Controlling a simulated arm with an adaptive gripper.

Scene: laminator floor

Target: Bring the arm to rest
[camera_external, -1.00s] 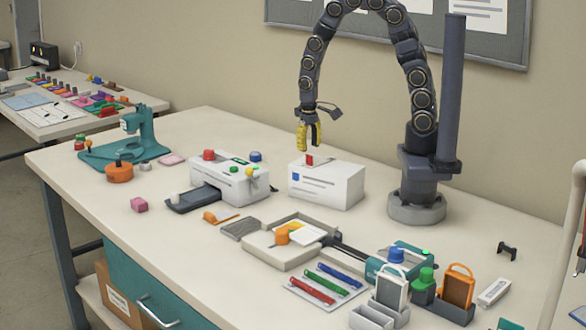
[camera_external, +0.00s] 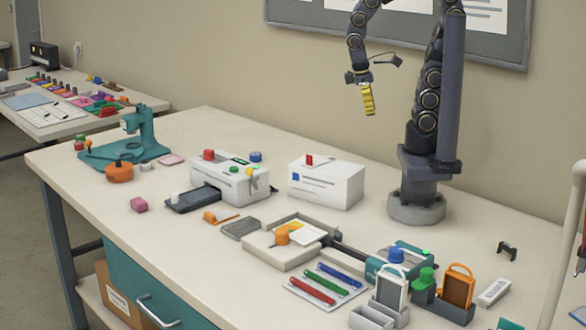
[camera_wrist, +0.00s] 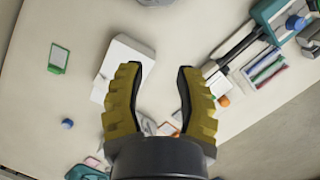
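My gripper (camera_external: 368,98) hangs in the air above and to the right of the white box, clear of the bench and everything on it. Its yellow fingers point down. In the wrist view its two ribbed fingers (camera_wrist: 159,70) stand well apart with nothing held between them, so it is open and empty. My arm rises from its round grey base at the back right of the bench and bends over at the top, partly out of the picture.
A white box (camera_external: 328,187) with a red tab stands below my gripper. The white laminator (camera_external: 230,180) is to its left, and a teal press (camera_external: 140,140) farther left. A pinboard (camera_external: 400,40) hangs behind.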

